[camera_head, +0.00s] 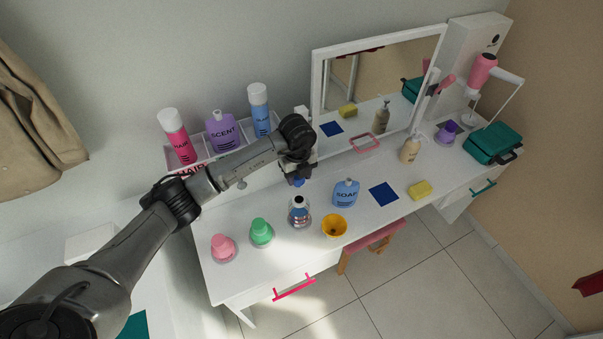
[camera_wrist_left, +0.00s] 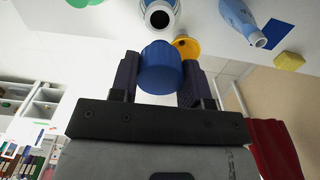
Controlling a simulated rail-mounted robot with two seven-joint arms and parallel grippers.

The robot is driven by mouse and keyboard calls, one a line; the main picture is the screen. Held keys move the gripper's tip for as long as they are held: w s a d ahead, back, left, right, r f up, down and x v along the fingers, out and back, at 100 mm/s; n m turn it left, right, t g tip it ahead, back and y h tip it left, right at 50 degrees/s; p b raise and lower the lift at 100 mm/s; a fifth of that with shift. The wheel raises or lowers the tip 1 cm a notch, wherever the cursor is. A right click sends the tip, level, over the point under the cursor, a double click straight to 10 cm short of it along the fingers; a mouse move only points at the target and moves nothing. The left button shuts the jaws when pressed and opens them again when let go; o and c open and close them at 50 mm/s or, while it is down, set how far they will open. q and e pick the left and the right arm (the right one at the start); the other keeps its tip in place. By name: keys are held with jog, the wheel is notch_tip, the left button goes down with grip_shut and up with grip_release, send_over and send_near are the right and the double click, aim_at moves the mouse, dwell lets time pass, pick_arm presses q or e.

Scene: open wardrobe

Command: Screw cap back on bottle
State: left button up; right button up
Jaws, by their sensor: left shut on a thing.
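My left gripper (camera_head: 297,178) is shut on a blue ribbed cap, with one dark finger on each side of it. The cap shows well in the left wrist view (camera_wrist_left: 161,70); in the head view only a little blue shows below the gripper. An uncapped bottle (camera_head: 299,213) with a dark round mouth and a blue band stands upright on the white table. Its open mouth also shows in the left wrist view (camera_wrist_left: 159,17), beyond the cap. In the head view the cap is just behind the bottle's mouth, apart from it. My right gripper is out of view.
A green bottle (camera_head: 261,232) and a pink one (camera_head: 223,248) stand left of the uncapped bottle. A rack with several bottles and a mirror (camera_head: 319,82) are behind.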

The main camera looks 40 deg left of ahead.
pick_arm(q)
jog(key=shift+s+d+f, duration=0.1)
jog(key=shift+d, duration=0.2)
jog(key=shift+a, duration=0.1)
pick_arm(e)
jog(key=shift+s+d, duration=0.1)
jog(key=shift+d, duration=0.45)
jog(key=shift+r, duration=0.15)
pick_arm(q)
jog(key=shift+f+b, duration=0.35)
jog(key=shift+f, duration=0.5)
jog(key=shift+f+b, duration=1.05)
jog(key=shift+f, duration=0.95)
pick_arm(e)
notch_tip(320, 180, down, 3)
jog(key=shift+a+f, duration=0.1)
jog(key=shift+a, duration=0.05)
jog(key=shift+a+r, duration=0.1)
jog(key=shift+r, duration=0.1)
pick_arm(q)
jog(key=shift+p, duration=0.35)
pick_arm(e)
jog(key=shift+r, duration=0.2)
